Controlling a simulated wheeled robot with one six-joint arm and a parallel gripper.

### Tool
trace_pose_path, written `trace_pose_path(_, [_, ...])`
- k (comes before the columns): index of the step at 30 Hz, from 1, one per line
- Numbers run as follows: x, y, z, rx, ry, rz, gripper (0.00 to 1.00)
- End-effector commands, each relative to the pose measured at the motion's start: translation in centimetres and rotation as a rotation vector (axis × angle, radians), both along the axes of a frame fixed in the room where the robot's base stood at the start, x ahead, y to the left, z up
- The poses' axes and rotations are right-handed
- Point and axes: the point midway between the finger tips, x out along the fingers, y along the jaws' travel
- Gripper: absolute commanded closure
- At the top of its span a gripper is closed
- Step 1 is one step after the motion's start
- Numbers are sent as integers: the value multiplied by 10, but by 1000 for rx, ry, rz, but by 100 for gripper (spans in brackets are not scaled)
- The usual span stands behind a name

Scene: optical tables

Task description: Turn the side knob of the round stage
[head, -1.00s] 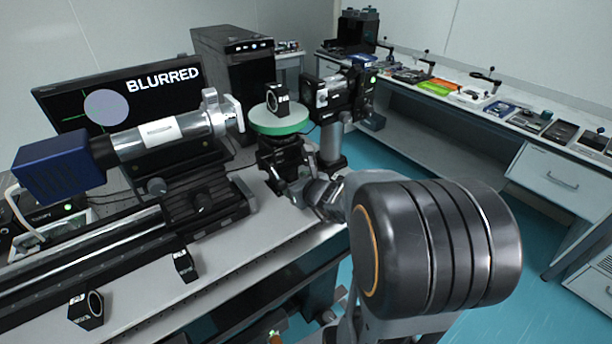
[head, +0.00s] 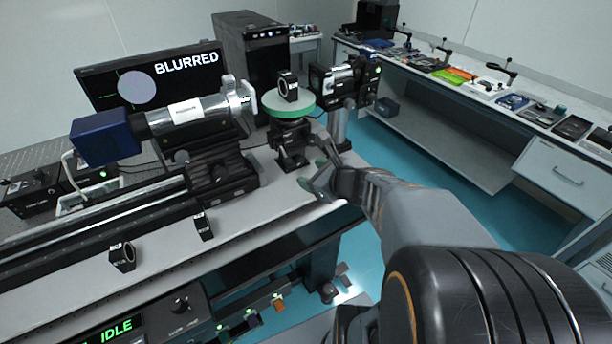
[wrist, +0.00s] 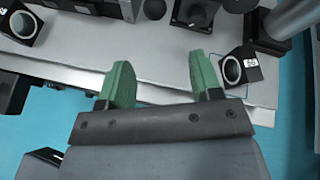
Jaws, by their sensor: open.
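The round stage (head: 289,116) has a green rim and stands on a black mount at the back of the optical table. A small black ring holder (head: 288,86) sits on its top. I cannot make out its side knob clearly. My gripper (head: 316,182) is open and empty, in front and to the right of the stage's mount, near the table's front edge. In the wrist view, the two green fingers (wrist: 161,78) are apart with only bare tabletop between them. The stage itself cannot be told there.
The optical table (head: 255,215) carries a silver tube (head: 190,112) with a blue camera (head: 103,138) on the left. A monitor (head: 150,85) reads BLURRED. Two small black holders (head: 122,257) (head: 203,227) stand in front. A post-mounted device (head: 342,85) is right of the stage. Floor shows at right.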

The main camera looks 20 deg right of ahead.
Motion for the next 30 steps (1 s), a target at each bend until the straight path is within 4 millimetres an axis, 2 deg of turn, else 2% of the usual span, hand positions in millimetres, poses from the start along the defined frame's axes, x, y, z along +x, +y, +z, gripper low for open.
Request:
trace_pose_path(1, [-2, 11, 11, -64, -4, 72, 41])
trace_pose_path(6, [-15, 42, 26, -303, -17, 328, 41])
trace_pose_path(15, [-46, 78, 49, -748, -62, 792, 41])
trace_pose_path(21, [-68, 89, 64, -1045, -102, 1095, 41])
trace_pose_path(30, [-92, 85, 88, -1442, -148, 1485, 41])
